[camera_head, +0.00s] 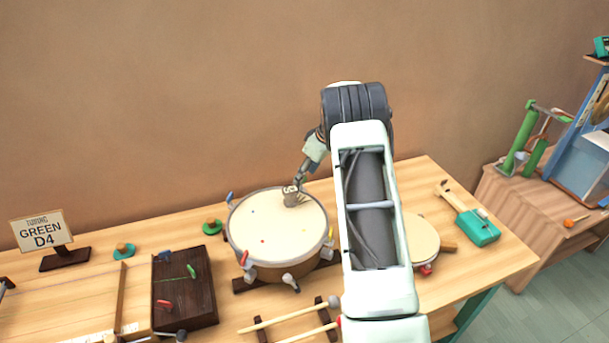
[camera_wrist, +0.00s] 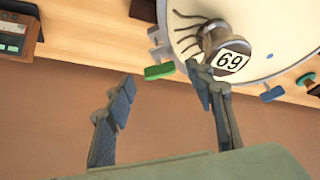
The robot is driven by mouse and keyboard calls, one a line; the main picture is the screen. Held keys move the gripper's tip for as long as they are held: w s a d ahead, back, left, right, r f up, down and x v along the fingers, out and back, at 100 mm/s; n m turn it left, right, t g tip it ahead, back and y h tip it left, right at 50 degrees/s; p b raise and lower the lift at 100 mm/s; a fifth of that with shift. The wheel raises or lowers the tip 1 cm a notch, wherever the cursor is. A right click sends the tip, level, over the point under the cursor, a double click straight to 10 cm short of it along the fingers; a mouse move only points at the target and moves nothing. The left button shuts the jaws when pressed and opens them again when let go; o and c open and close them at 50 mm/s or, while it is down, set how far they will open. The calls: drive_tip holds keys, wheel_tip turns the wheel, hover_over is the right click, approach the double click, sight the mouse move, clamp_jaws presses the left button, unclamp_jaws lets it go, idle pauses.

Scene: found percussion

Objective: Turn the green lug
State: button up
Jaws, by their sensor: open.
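The green lug (camera_wrist: 158,71) shows in the wrist view at the rim of the drum (camera_head: 262,222). My gripper (camera_wrist: 163,88) is open, with one finger on each side of the lug's place in the picture. The lug appears just past the fingertips, and nothing is held. The right finger overlaps a small cylinder marked 69 (camera_wrist: 228,56) on the drumhead; I cannot tell if they touch. In the head view my gripper (camera_head: 299,182) is at the drum's back edge, and the green lug is hidden there.
A blue lug (camera_wrist: 272,93) sits farther along the rim. A sign (camera_head: 41,231) reads "TUNING GREEN D4". A dark box (camera_head: 184,292) stands left of the drum, mallets (camera_head: 285,318) lie in front, and a smaller drum (camera_head: 421,240) is at right. A wall rises behind the table.

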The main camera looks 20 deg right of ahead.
drive_tip(key=shift+x, duration=1.05)
drive_tip(key=shift+c, duration=0.6)
drive_tip(key=c, duration=1)
